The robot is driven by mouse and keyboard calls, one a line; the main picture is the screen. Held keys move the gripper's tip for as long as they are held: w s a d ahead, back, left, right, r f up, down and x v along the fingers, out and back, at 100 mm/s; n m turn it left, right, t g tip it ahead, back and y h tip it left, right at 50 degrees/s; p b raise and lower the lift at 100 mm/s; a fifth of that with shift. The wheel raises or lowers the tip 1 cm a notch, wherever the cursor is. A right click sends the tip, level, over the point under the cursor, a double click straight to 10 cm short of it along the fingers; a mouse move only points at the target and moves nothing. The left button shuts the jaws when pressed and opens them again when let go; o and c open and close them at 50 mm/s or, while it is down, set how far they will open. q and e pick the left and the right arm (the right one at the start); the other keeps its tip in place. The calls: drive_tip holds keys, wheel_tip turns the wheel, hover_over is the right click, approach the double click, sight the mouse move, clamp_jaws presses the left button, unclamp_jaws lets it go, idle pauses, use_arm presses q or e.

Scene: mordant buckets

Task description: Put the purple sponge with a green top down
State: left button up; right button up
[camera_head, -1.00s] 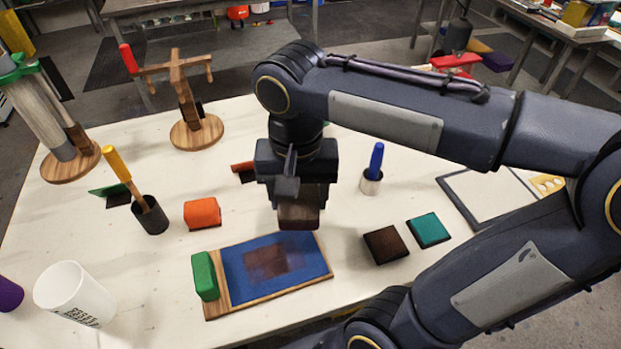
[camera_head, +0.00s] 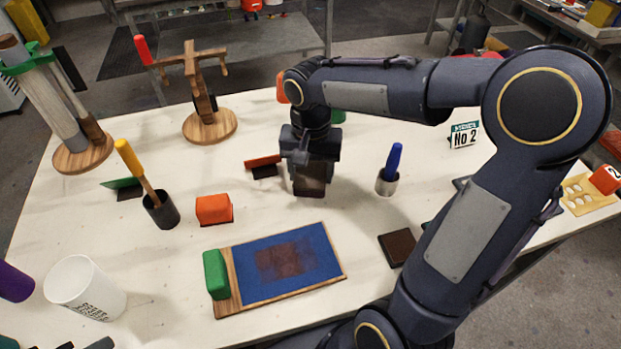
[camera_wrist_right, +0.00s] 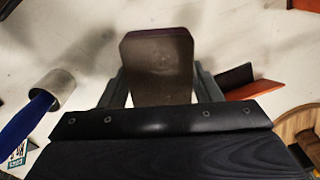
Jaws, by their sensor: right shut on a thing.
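My right gripper (camera_head: 312,168) is shut on a dark brown-purple block (camera_head: 309,187), which I take to be the sponge; no green top shows on it. The block hangs low over the white table, behind the blue board; I cannot tell whether it touches the table. In the right wrist view the block (camera_wrist_right: 158,62) sits between the two fingers of the gripper (camera_wrist_right: 160,88), with its broad dull face toward the camera. My left gripper is not in view.
A blue-handled tool in a metal cup (camera_head: 387,180) stands right of the block. A red-edged dark piece (camera_head: 264,168) lies to its left. The wooden board (camera_head: 282,264) with a dark stain, an orange block (camera_head: 214,209) and a brown block (camera_head: 397,247) are nearer.

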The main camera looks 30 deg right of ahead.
sight(311, 181)
drive_tip(key=shift+w+d+f, duration=0.1)
drive_tip(key=shift+w+f, duration=0.05)
drive_tip(key=shift+f, duration=0.85)
drive_tip(key=shift+w+d+f, duration=0.1)
drive_tip(key=shift+w+f, duration=0.05)
drive_tip(key=shift+f, duration=0.85)
drive_tip(key=shift+f, duration=0.1)
drive_tip(key=o, duration=0.9)
